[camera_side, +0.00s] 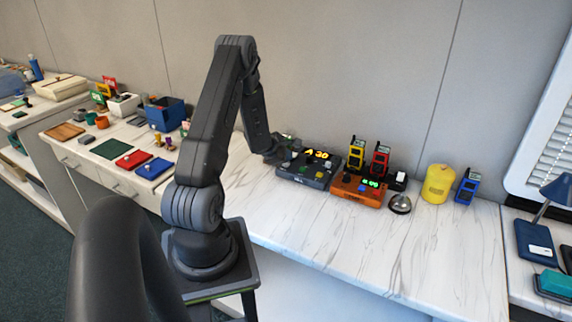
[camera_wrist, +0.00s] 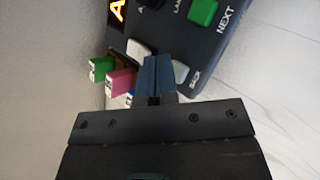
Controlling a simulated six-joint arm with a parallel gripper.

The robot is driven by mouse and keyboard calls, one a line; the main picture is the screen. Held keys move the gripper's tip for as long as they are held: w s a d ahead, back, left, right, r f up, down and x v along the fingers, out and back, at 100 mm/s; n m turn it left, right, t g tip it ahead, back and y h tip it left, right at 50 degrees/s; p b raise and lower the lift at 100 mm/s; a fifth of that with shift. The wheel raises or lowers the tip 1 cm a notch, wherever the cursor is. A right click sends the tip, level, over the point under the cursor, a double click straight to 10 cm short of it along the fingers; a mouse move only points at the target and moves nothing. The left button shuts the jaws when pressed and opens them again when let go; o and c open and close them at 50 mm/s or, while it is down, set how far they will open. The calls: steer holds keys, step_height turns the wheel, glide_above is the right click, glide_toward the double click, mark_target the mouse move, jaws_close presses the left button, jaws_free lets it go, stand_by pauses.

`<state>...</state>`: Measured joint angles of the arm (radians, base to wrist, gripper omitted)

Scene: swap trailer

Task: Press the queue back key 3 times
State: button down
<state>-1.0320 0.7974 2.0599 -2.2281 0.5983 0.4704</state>
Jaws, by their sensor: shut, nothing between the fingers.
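The dark queue console (camera_side: 308,171) stands on the white marble counter and its display reads about "A 30" in yellow. In the wrist view the console (camera_wrist: 172,20) shows a green NEXT key (camera_wrist: 203,13) and a pale key (camera_wrist: 181,71) by a label that looks like BACK. The fingers partly cover this pale key. My gripper (camera_wrist: 154,72) is shut and empty, with its tips over the console's face beside the pale key. I cannot tell whether they touch it. In the side view my gripper (camera_side: 277,155) is at the console's left end, its tips hard to make out.
An orange box (camera_side: 357,190) with green digits stands right of the console. Yellow and red handsets (camera_side: 379,160), a bell (camera_side: 400,204) and a yellow canister (camera_side: 438,184) are nearby. Green (camera_wrist: 101,69) and pink (camera_wrist: 121,82) tabs lie left of the fingers. The front counter is clear.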

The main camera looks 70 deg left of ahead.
mark_target(287, 164)
steer(key=shift+f, duration=0.65)
stand_by(0.9)
steer(key=shift+r, duration=0.95)
steer(key=shift+r, duration=2.55)
steer(key=shift+w, duration=0.1)
